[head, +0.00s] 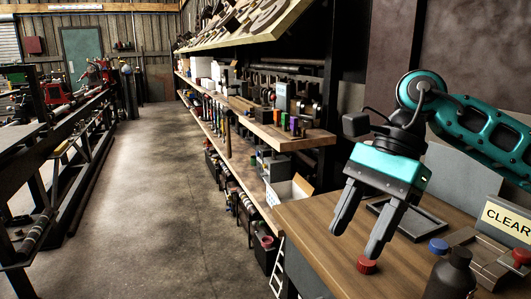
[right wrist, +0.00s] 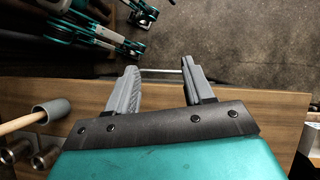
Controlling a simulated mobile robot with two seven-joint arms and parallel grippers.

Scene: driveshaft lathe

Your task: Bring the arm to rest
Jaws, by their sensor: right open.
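My right arm (head: 470,127) comes in from the right in the head view, teal and black. Its gripper (head: 356,236) is open and empty, fingers pointing down over the front part of the wooden bench (head: 318,232). One fingertip appears just above a red round piece (head: 366,266); I cannot tell whether they touch. In the right wrist view the gripper (right wrist: 158,66) has its two grey fingers apart with nothing between them. Teal and silver parts of mine show at the top left there, perhaps my left gripper (right wrist: 144,14), too small to read.
On the bench are a dark tray (head: 393,218), a blue round piece (head: 438,246), a black bottle (head: 454,275) and a CLEAR sign (head: 507,223). A wooden-handled tool (right wrist: 50,112) shows in the wrist view. Loaded shelves (head: 300,140) stand left of the bench; the floor aisle (head: 155,190) is clear.

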